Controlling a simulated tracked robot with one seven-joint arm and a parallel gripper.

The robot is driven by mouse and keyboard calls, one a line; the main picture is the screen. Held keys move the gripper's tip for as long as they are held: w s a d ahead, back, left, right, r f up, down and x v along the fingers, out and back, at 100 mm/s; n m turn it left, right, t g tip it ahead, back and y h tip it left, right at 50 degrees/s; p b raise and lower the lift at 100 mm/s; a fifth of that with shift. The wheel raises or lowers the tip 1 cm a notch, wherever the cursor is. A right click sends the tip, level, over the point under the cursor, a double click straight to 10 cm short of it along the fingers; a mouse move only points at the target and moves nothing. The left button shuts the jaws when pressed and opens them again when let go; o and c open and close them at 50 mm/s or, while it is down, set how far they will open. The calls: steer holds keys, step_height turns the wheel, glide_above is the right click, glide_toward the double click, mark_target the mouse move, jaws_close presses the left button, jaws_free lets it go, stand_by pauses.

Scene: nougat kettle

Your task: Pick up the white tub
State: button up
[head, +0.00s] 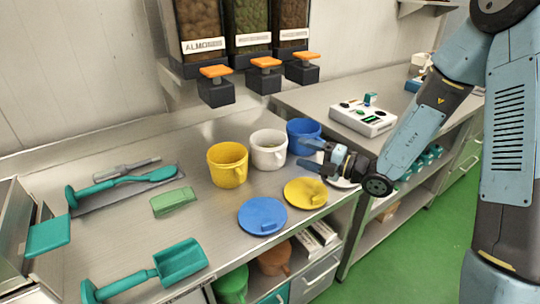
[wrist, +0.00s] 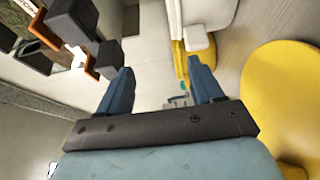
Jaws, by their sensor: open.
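The white tub (head: 268,151) stands upright on the steel worktop, between a yellow tub (head: 227,165) and a blue tub (head: 304,134). In the wrist view the white tub (wrist: 205,12) shows only in part at the top, with a pale block-like handle beside the right finger. My gripper (head: 306,156) is open and empty, just right of the white tub and in front of the blue tub. Its two blue fingers also show spread apart in the wrist view (wrist: 160,68). I see no contact with the white tub.
A yellow lid (head: 305,193) lies close below my gripper, and a blue lid (head: 262,215) lies left of it. Dispensers with orange levers (head: 265,62) hang above the tubs. Teal scoops (head: 180,260) and a green piece (head: 173,201) lie left. The worktop's front edge is near.

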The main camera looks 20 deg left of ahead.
glide_toward(271, 153)
steer(key=shift+s+d+f, duration=0.3)
steer(key=shift+d, duration=0.2)
steer(key=shift+s+d+f, duration=0.25)
steer(key=shift+d, duration=0.25)
steer(key=shift+a+f, duration=0.15)
steer(key=shift+a, duration=0.15)
steer(key=shift+x, duration=3.45)
steer(key=shift+c, duration=0.2)
jaws_close()
